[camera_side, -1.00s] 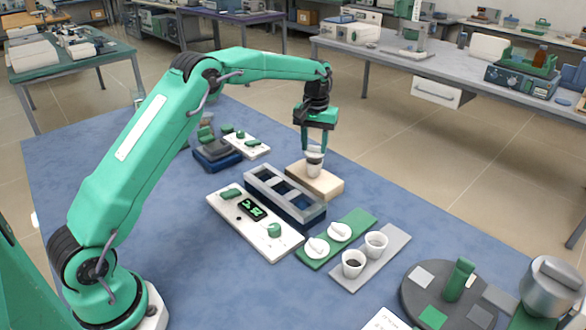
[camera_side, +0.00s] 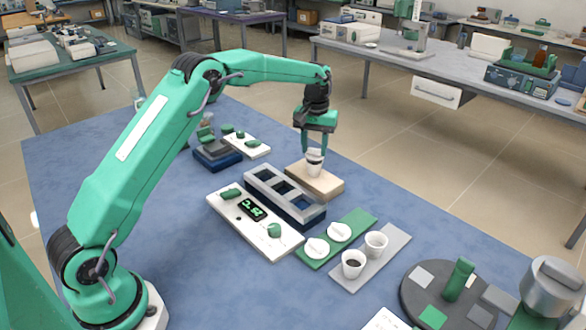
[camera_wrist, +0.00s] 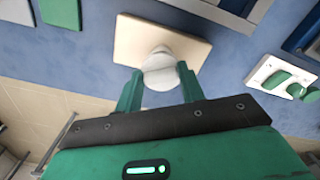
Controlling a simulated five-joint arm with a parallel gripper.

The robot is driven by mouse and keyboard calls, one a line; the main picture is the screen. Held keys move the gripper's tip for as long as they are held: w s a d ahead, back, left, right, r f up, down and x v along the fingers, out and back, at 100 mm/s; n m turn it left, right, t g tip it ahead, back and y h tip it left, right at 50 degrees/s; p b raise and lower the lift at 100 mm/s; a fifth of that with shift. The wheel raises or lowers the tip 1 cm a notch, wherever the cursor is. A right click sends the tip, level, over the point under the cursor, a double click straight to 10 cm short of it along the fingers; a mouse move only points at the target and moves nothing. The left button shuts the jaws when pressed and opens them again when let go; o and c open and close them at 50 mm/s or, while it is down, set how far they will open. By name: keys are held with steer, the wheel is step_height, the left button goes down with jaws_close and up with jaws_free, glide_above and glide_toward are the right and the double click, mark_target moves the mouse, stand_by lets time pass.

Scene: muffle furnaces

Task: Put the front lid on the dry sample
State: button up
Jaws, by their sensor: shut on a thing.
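My gripper (camera_side: 314,151) points straight down over the tan block (camera_side: 327,187), its fingers shut on a white lid (camera_side: 314,155). A white cup (camera_side: 314,170) stands upright on the block directly under the lid. The lid covers its mouth, so the contents are hidden; whether it is fully seated is hard to tell. The wrist view also shows the lid (camera_wrist: 162,78) between the fingertips, with the cup (camera_wrist: 158,58) partly behind it. Two other white lids, a nearer one (camera_side: 317,247) and a farther one (camera_side: 339,232), lie on the green mat (camera_side: 361,220).
Two open cups, one with dark contents (camera_side: 353,264) and one with paler contents (camera_side: 376,244), stand on the grey mat (camera_side: 397,239). A grey rack (camera_side: 290,205) and a white panel with a display (camera_side: 252,209) lie left of them. A round dark plate (camera_side: 412,292) is at front right.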

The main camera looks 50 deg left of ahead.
mark_target(314, 149)
steer(key=shift+f, duration=0.75)
steer(key=o, duration=1.4)
steer(key=shift+r, duration=0.15)
steer(key=shift+r, duration=3.9)
steer(key=shift+r, duration=0.1)
